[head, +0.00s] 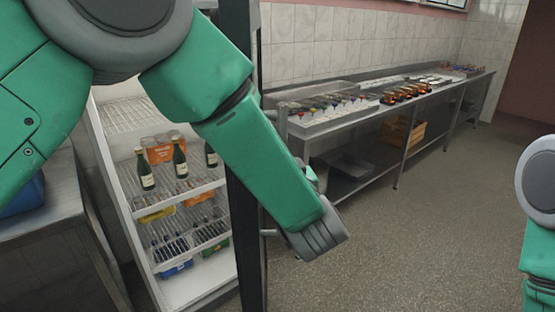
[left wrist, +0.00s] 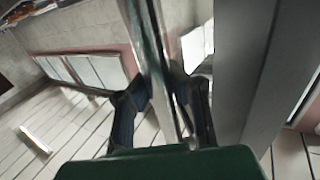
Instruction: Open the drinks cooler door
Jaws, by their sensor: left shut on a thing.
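The drinks cooler (head: 215,285) stands at the left in the head view, its lit shelves of bottles and cartons exposed. Its dark-framed door (head: 244,215) stands open and is seen nearly edge-on. A vertical metal handle bar (head: 283,122) is on the door's right side, partly hidden by my left arm. My left gripper (left wrist: 165,92) is shut on this handle (left wrist: 157,45), with one finger on each side of it in the left wrist view. In the head view my forearm mostly hides that gripper. My right gripper is out of view; only part of its arm shows at the right edge.
A long steel counter (head: 345,127) with trays of food runs along the tiled wall. A wooden crate (head: 402,134) sits on its lower shelf. A steel table (head: 45,222) stands left of the cooler. The floor (head: 430,230) at the centre right is clear.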

